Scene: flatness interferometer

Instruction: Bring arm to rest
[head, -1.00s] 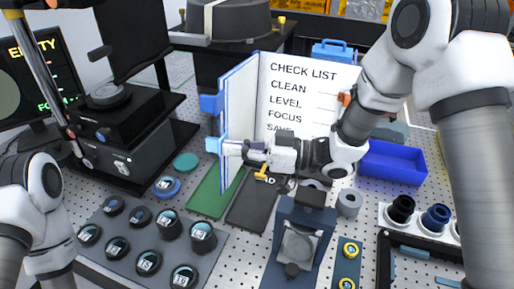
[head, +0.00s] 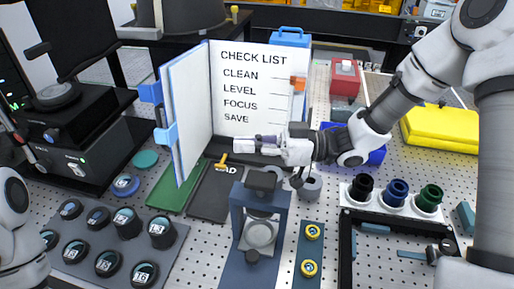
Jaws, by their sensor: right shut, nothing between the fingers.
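My right gripper (head: 240,144) is shut and empty. It hovers in front of the lower edge of the white check list page (head: 250,85), pointing left. The check list is an open booklet with a blue cover (head: 182,105) and blue tabs on its left edge. My right arm (head: 400,95) reaches in from the upper right. At the left edge a part of my left arm (head: 12,220) shows, but its gripper is out of view.
Numbered dark round pieces sit on a grey tray (head: 85,247). A blue bin (head: 376,156) lies partly behind my right arm. Black, blue and green knobs stand in a white rack (head: 412,207). A yellow case (head: 440,125) is at right.

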